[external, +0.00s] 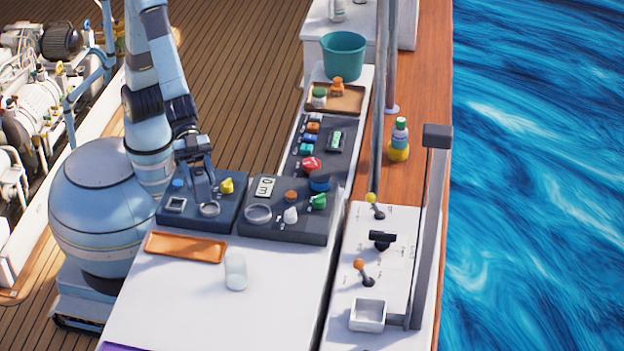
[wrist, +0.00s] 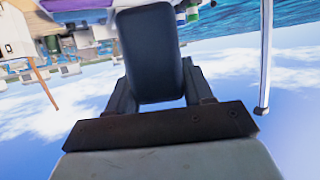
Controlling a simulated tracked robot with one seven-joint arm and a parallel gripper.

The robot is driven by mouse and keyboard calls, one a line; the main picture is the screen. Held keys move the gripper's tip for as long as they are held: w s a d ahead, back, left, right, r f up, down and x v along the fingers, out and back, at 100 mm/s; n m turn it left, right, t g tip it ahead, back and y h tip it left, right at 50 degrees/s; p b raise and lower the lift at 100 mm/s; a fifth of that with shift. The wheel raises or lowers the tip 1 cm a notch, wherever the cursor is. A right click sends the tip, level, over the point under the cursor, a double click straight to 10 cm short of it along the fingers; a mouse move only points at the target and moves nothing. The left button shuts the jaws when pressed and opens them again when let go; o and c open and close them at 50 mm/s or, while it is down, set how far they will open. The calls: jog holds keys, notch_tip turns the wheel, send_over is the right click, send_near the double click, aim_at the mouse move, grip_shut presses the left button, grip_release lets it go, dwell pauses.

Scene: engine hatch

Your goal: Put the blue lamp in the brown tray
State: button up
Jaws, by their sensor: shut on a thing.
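My gripper (external: 200,183) is low over the left dark control panel (external: 225,219), fingers pointing down. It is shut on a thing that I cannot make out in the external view. In the wrist view a dark rounded block (wrist: 150,50) stands between the finger bases; I cannot tell if it is the held thing or part of my gripper. A small blue cap (external: 178,183), possibly the blue lamp, shows beside the left finger. The brown tray (external: 352,108) lies at the far end of the console. It holds a small orange piece and a green-and-white piece.
A yellow knob (external: 227,186) is right of my gripper. A pole (external: 378,100) rises beside the console.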

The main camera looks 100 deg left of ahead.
jog(key=s+d+f+m+g, duration=0.1)
jog(key=s+d+f+g, duration=0.15)
jog(key=s+f, duration=0.25)
jog(key=shift+t+h, duration=0.3)
jog(key=shift+t, duration=0.25)
jog(key=w+d+f, duration=0.6)
jog(key=d, duration=0.1)
jog(key=w+d+f, duration=0.3)
jog(key=d+f, duration=0.1)
jog(key=shift+d, duration=0.2)
jog(key=shift+f, duration=1.5)
jog(key=shift+f, duration=0.1)
jog(key=o, duration=0.9)
